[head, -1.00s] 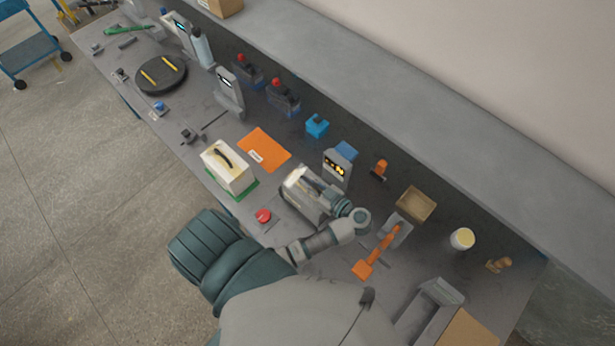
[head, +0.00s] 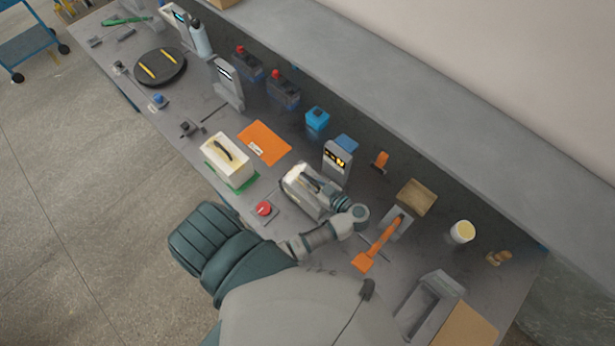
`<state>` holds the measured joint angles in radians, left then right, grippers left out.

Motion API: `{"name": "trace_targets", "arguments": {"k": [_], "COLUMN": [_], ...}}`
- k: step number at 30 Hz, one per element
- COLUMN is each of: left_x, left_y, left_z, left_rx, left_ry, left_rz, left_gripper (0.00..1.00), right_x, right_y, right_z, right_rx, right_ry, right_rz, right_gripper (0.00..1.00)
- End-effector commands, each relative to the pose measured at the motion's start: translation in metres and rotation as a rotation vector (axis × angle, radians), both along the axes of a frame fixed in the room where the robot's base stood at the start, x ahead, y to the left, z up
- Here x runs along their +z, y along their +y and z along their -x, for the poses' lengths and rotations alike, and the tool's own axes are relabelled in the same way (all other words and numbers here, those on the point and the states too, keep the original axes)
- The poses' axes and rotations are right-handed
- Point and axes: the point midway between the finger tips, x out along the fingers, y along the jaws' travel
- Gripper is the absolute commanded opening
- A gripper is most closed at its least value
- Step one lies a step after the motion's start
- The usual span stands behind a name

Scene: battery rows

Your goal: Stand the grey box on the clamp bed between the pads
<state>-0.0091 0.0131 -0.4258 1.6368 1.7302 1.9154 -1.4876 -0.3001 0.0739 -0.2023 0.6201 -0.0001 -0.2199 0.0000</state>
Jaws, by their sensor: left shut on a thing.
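The grey box (head: 296,193), with a pale top, is at the bench's front part, just right of the red button. My left gripper (head: 315,186) is shut on it from above and the right, and its dark fingers hide part of the top. I cannot tell whether the box touches the surface below. An orange lever (head: 378,243) on a grey bracket lies right of my left wrist. I cannot make out the clamp bed or its pads for certain; the box and arm may hide them. My right gripper is not in view.
A white box with a black handle (head: 221,166) stands on a green mat (head: 247,184) to the left. A red button (head: 264,208) is close in front. A meter with a lit display (head: 336,163) stands behind. An orange sheet (head: 264,142) lies flat. A shelf (head: 420,120) overhangs the back.

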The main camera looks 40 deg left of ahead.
Motion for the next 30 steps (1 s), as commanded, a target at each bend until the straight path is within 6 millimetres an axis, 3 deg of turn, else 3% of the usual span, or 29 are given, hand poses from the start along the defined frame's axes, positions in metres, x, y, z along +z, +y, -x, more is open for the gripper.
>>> {"name": "trace_targets", "arguments": {"k": [1, 3, 5, 14, 18, 24, 30], "left_x": [0.001, -0.001, -0.001, 0.001, 0.016, 0.02, 0.023], "left_y": [0.0, 0.0, 0.0, 0.0, 0.001, -0.041, -0.068], "left_z": [-0.001, 0.0, 0.0, 0.0, -0.001, 0.003, 0.005], "left_rx": [0.0, -0.001, 0.0, 0.0, -0.001, 0.0, 0.001], "left_ry": [-0.004, 0.001, 0.001, 0.0, -0.003, 0.003, 0.001], "left_rz": [-0.002, 0.001, 0.001, 0.001, -0.001, 0.005, 0.003], "left_gripper": [0.0, 0.23, 0.36, 0.36, 0.36, 0.36, 0.36], "right_x": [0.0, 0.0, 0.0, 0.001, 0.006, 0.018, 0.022], "right_y": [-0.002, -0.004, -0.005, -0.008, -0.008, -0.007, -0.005], "right_z": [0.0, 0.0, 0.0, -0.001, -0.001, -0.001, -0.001], "right_rx": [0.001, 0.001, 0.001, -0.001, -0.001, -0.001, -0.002], "right_ry": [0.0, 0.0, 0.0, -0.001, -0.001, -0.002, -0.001], "right_rz": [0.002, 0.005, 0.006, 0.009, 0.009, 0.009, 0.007], "right_gripper": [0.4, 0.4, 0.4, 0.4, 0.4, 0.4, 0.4]}}
